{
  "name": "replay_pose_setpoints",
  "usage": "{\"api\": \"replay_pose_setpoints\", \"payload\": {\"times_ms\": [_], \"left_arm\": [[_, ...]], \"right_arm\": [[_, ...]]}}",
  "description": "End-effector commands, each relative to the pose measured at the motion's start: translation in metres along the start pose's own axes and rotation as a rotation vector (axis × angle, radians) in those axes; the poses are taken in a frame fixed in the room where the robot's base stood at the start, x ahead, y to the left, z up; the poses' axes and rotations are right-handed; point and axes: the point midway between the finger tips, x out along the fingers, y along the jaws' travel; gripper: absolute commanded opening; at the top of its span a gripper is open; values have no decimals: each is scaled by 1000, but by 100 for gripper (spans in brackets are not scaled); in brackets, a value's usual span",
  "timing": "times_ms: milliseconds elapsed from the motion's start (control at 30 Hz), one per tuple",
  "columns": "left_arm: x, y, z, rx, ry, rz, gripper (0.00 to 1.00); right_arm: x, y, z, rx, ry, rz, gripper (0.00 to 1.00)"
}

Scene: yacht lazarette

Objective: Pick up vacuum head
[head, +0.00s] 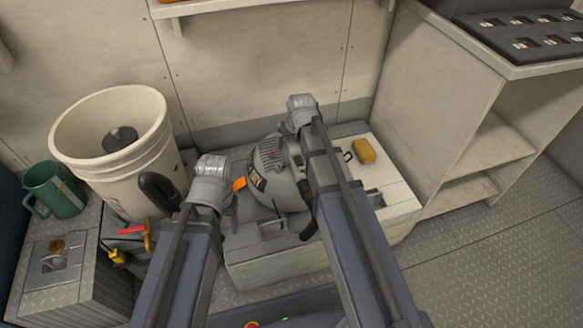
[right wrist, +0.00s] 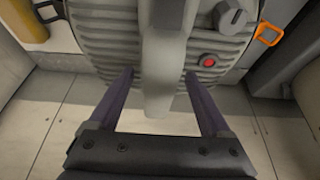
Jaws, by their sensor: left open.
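The vacuum head (head: 268,160), a grey ribbed dome with a dark lettered band, sits on the pale locker top. In the right wrist view its ribbed housing (right wrist: 95,40), a knob, a red button and an orange latch show close up. My right gripper (head: 290,130) is over its far side. In the right wrist view my right gripper (right wrist: 158,78) is open, with one finger on each side of the grey handle (right wrist: 158,50) and small gaps visible. My left gripper (head: 230,203) is open near the left side of the vacuum head; its fingers are mostly hidden.
A white bucket (head: 115,150) with a dark round thing inside stands at the left. A green mug (head: 58,190) is beside it. A yellow sponge (head: 365,151) lies on the locker top (head: 270,265). Shelving (head: 490,150) is at the right; the floor before it is clear.

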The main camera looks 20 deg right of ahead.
Motion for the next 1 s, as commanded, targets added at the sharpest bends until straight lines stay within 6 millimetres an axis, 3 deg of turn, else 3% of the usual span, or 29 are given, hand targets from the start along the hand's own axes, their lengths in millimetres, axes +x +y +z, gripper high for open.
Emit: {"api": "replay_pose_setpoints", "payload": {"times_ms": [67, 700, 1000], "left_arm": [[0, 0, 0, 0, 0, 0, 63], [0, 0, 0, 0, 0, 0, 63], [0, 0, 0, 0, 0, 0, 63]], "right_arm": [[0, 0, 0, 0, 0, 0, 72], [0, 0, 0, 0, 0, 0, 0], [0, 0, 0, 0, 0, 0, 0]]}}
